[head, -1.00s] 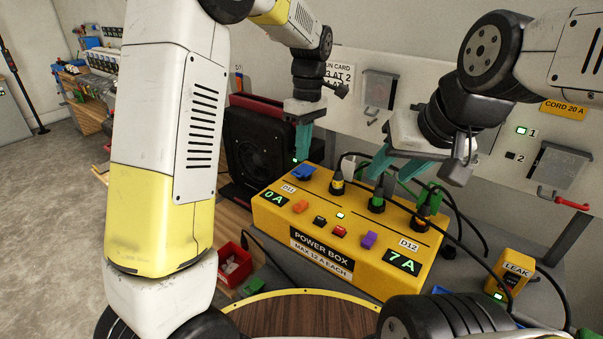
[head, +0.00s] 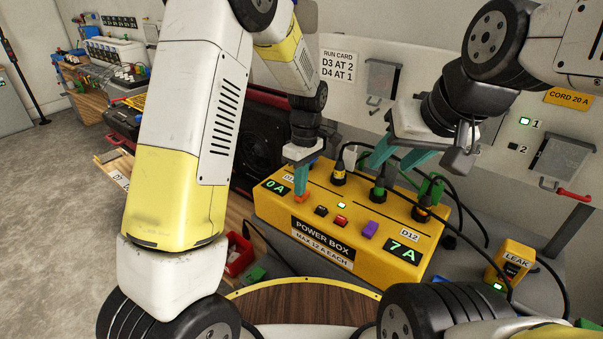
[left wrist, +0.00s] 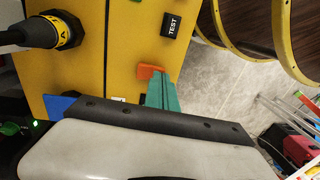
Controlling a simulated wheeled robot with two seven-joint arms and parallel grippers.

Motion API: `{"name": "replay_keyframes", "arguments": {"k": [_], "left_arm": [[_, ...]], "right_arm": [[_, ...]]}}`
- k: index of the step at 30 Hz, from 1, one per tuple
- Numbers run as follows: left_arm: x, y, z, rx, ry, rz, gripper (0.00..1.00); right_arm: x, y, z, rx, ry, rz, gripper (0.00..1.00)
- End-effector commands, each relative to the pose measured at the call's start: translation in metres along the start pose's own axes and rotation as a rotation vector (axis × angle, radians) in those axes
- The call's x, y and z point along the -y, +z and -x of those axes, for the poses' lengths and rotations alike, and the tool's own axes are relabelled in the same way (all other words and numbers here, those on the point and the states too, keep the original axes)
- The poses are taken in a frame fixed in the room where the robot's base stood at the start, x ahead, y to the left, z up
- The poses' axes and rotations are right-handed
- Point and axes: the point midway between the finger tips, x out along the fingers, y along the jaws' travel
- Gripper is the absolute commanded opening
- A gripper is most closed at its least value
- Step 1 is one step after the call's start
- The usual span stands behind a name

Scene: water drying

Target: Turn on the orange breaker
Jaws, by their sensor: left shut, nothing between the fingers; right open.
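The yellow power box (head: 370,252) stands on the grey bench. Its orange breaker (head: 299,198) is on the left of the top face, near the 0 A display (head: 276,186). My left gripper (head: 301,188) is shut and empty, pointing down with its teal fingertips at the breaker. In the left wrist view the orange breaker (left wrist: 149,71) shows just past the left gripper's fingertips (left wrist: 161,78); they look to be touching or nearly so.
Black, red and purple switches (head: 370,229) sit right of the orange breaker. Corded plugs (head: 339,175) stand along the back. A 7 A display (head: 404,251) is at the right. A yellow leak tester (head: 511,262) stands farther right. A red bin (head: 238,255) is left of the box.

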Motion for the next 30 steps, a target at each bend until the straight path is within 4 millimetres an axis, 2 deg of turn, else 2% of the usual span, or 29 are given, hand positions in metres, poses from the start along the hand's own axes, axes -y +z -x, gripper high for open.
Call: {"name": "replay_keyframes", "arguments": {"k": [12,15,23,30], "left_arm": [[0.0000,-0.0002,-0.0047,0.000,0.001,0.000,0.00],[0.0027,0.0000,-0.0114,0.000,-0.003,0.001,0.00],[0.0019,0.0000,-0.0107,0.001,-0.003,0.001,0.00],[-0.0070,0.0001,-0.0081,0.000,-0.001,0.000,0.00]], "right_arm": [[0.0000,0.0000,0.0000,0.000,0.000,0.000,0.44],[0.0000,0.0000,0.0000,0.000,0.000,0.000,0.44],[0.0000,0.0000,0.0000,0.000,0.000,0.000,0.44],[0.0000,0.0000,0.0000,0.000,0.000,0.000,0.44]]}}
